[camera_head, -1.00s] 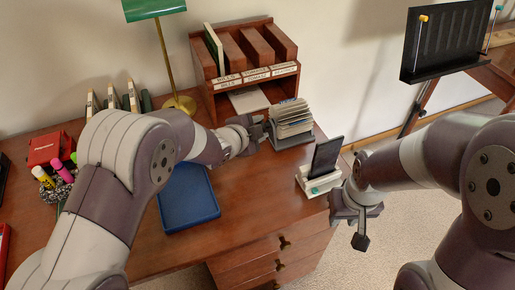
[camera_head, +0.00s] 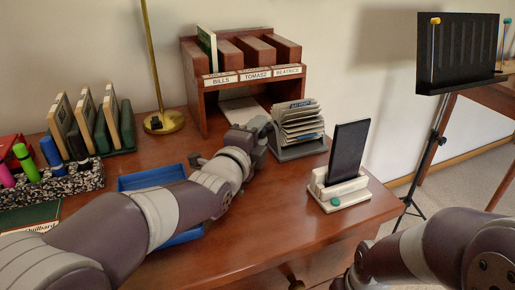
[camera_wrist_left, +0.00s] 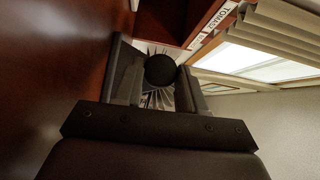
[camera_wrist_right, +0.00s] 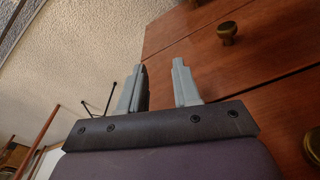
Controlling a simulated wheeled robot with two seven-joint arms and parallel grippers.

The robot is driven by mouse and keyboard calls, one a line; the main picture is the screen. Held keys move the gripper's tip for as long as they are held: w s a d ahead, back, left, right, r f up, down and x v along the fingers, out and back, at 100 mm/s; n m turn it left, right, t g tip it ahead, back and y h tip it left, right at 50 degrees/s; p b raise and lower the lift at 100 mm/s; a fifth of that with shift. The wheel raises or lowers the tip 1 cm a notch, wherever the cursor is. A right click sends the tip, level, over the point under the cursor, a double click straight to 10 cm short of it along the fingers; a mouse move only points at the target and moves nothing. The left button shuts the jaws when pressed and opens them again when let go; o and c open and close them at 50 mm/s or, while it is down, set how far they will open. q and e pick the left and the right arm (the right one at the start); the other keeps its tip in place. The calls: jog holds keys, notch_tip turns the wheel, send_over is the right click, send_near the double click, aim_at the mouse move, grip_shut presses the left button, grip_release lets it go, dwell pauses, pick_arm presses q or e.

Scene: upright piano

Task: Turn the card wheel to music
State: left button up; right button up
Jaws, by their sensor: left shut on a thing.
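The card wheel (camera_head: 298,122) stands on the desk right of the wooden organizer, a fan of pale cards on a dark base. The front card's lettering is too small to read. My left gripper (camera_head: 264,128) is at its left side. In the left wrist view a round black knob (camera_wrist_left: 160,69) sits between the fingers, which are shut on it; cards fan out behind it. My right gripper (camera_wrist_right: 160,88) is open and empty in its wrist view, in front of the desk drawers; in the head view only its arm shows, at the lower right.
A phone (camera_head: 348,148) stands in a cream dock (camera_head: 338,192) right of the wheel, near the desk's edge. The organizer (camera_head: 200,85) with name labels is behind. A blue tray (camera_head: 140,180) lies partly under my left arm. A music stand (camera_head: 458,50) is at right.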

pick_arm(q)
jog(key=shift+f, duration=0.15)
dwell(0.3)
jog(key=o, duration=1)
jog(key=shift+d, duration=0.1)
jog(key=shift+s, duration=0.1)
jog(key=shift+s+a+r, duration=0.2)
jog(key=shift+s, duration=0.05)
jog(key=p+v, duration=0.2)
jog(key=v, duration=0.3)
jog(key=shift+s, duration=0.2)
jog(key=shift+s+a+f, duration=0.1)
jog(key=shift+s+a, duration=0.15)
jog(key=shift+s, duration=0.4)
